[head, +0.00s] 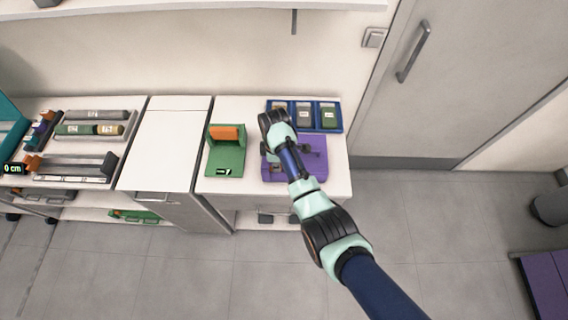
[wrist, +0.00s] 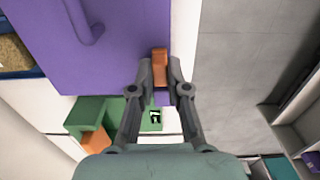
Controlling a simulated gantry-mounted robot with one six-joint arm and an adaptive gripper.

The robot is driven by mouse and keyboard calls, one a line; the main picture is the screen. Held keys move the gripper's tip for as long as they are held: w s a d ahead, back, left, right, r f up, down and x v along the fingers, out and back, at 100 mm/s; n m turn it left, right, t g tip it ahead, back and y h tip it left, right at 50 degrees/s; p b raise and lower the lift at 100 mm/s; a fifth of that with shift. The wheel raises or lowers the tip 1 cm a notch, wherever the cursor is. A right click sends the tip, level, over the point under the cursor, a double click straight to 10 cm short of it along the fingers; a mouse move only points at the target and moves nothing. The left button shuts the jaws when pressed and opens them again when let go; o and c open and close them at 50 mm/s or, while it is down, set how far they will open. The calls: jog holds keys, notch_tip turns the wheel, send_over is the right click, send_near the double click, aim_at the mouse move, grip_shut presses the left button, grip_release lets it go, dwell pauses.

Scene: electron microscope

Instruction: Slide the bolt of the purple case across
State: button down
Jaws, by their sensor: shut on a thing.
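The purple case (head: 308,170) lies on the right part of the white counter, partly hidden by my arm in the head view. It fills the upper left of the wrist view (wrist: 105,60). The orange bolt (wrist: 160,66) sits at the edge of the case in the wrist view. My gripper (wrist: 160,78) is shut on the bolt, with one finger on either side of it. In the head view the gripper (head: 272,164) is over the left side of the case, and its fingertips are hard to make out there.
A green open box (head: 226,158) with an orange part stands just left of the case. A blue tray (head: 341,103) with several compartments lies behind it. The white counter top (head: 165,150) farther left is clear. A door (head: 440,80) stands to the right.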

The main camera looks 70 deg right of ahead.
jog(key=shift+w+a, duration=0.1)
jog(key=shift+w, duration=0.25)
jog(key=c, duration=1.1)
grip_release()
notch_tip(320, 180, up, 8)
jog(key=shift+f, duration=0.25)
